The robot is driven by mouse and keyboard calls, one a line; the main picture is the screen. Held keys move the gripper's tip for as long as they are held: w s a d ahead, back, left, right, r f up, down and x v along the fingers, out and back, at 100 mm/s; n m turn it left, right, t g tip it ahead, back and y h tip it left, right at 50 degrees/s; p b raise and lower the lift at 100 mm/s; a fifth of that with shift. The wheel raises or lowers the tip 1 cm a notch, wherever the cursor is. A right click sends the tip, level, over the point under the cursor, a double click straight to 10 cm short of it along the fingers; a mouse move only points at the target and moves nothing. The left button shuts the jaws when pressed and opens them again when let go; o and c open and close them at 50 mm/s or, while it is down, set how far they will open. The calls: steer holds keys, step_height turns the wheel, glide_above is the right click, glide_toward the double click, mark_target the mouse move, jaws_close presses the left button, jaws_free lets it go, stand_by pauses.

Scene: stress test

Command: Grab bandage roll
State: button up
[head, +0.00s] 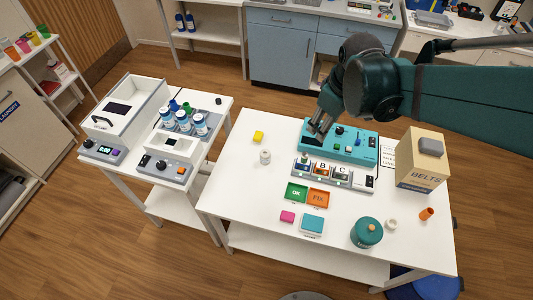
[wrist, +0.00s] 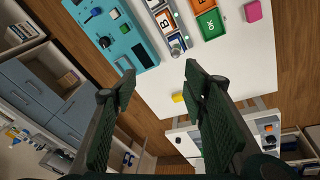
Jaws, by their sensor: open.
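Two small off-white objects could be the bandage roll, and I cannot tell for sure which it is. The other is a low white roll (head: 391,224) by the teal jar at the front right. My gripper (head: 317,134) is above the left end of the teal device. In the wrist view its two fingers (wrist: 158,75) are spread apart with nothing between them.
The teal device (head: 345,139) and lettered panel (head: 334,174) fill the table's middle. A BELTS box (head: 421,160), teal jar (head: 366,232) and orange cylinder (head: 427,214) stand at the right. The yellow block (head: 258,136) is at the back left. The table's left front is clear.

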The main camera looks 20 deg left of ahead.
steer(key=w+a+f+n+g+b, duration=0.1)
steer(key=w+a+f+n, duration=0.25)
steer(key=a+f, duration=0.6)
steer(key=n+g+h+b, duration=0.1)
steer(key=n+g, duration=0.1)
steer(key=n, duration=0.3)
glide_above(265, 153)
steer(key=f, duration=0.9)
steer(key=shift+w+a+f, duration=0.2)
steer(key=shift+f, duration=0.2)
steer(key=shift+f+b, duration=0.35)
steer(key=shift+f, duration=0.95)
steer(key=shift+f, duration=0.15)
steer(key=shift+s+d+f+b, duration=0.1)
steer(key=shift+f+b, duration=0.35)
steer(key=shift+f, duration=2)
steer(key=shift+c, duration=0.2)
